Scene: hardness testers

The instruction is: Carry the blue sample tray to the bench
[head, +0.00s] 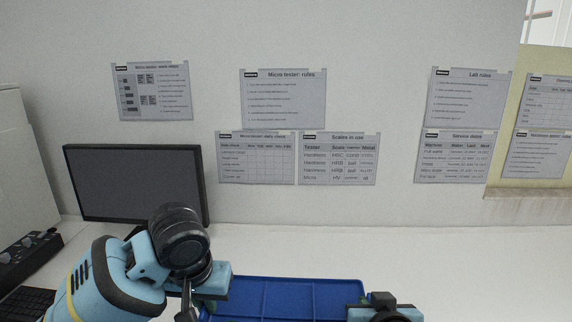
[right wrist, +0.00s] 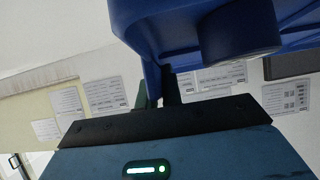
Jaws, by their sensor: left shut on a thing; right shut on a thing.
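The blue sample tray (head: 285,297) is at the bottom of the head view, cut off by the lower edge. Its divided floor shows and looks empty in the visible part. My left gripper (head: 206,302) is shut on the tray's left side. My right gripper (head: 362,304) is shut on its right side, mostly cut off below. In the right wrist view the tray (right wrist: 205,35) fills the top, seen from below, with the dark fingers of the right gripper (right wrist: 158,95) at its edge. The white bench (head: 460,262) lies behind the tray; the gap between them cannot be told.
A dark monitor (head: 130,182) stands on the bench at left, behind my left arm. A keyboard (head: 28,304) and a black control box (head: 30,250) are at far left. Printed sheets (head: 283,98) hang on the wall. The bench right of the monitor is clear.

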